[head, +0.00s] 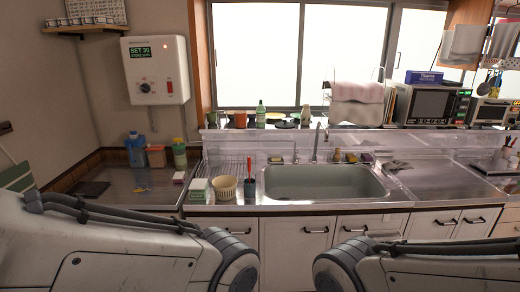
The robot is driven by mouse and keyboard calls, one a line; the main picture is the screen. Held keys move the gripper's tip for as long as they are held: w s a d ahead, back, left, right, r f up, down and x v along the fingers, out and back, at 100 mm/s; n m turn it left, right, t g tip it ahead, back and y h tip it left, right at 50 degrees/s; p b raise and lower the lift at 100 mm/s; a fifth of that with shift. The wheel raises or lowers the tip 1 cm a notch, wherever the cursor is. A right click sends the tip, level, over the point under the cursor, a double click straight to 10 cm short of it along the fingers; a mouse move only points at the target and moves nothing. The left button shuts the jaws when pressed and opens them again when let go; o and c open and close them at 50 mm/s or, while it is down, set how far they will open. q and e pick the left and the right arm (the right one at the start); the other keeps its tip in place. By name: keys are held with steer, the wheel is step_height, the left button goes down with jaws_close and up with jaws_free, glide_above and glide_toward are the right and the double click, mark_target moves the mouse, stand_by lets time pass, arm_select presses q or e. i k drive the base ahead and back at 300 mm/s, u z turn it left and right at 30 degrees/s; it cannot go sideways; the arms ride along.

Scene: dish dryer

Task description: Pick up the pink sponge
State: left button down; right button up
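I cannot pick out the pink sponge for certain at this size. A small pale pinkish block (179,177) lies on the lower counter at the left, just left of the sink unit. Small sponge-like pieces (367,158) sit on the ledge behind the sink basin; their colours are hard to tell. Neither of my grippers shows in the head view. Only my arm links cross the bottom left and bottom right, in front of the cabinets.
The steel sink (325,183) is empty. Left of it stand a cream ribbed bowl (224,188), a dark cup (250,188) with a red-handled utensil, and a white-and-green block (198,188). Bottles (136,149) stand at the left wall. The right counter (432,182) is mostly clear.

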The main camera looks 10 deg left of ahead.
mark_target(178, 178)
steer(key=u, duration=0.45)
steer(key=i, duration=1.95)
steer(key=u, duration=1.05)
steer(key=i, duration=0.75)
steer(key=u, duration=0.35)
